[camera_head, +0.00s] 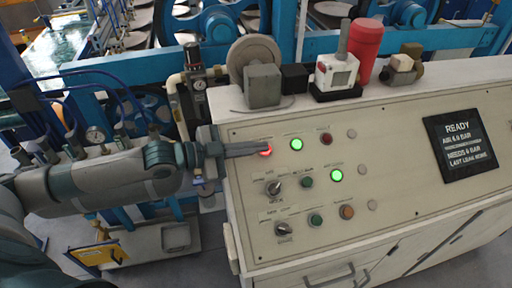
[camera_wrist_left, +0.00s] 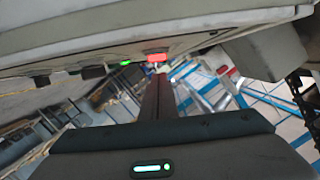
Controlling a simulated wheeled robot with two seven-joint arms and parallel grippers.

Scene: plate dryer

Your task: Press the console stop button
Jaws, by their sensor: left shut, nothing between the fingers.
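The console (camera_head: 400,200) has a sloped white panel with several buttons and knobs. A red lit button (camera_head: 266,152) glows at its upper left, partly covered by my fingers. It also glows red in the left wrist view (camera_wrist_left: 157,58), just beyond my fingertips. A dark red unlit button (camera_head: 326,138) sits farther right in the same row. The labels are too small to read, so I cannot tell which is the stop button. My left gripper (camera_head: 264,148) is shut and empty, its tips at the lit red button. I cannot tell whether they touch it. My right gripper is out of view.
Green lit buttons (camera_head: 296,144) and (camera_head: 336,175) glow nearby, with selector knobs (camera_head: 273,187) below. A dark display (camera_head: 459,145) reads READY. A red cylinder (camera_head: 364,50) and a grey block (camera_head: 262,86) stand on the ledge behind. Pipes and gauges (camera_head: 95,135) crowd the left.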

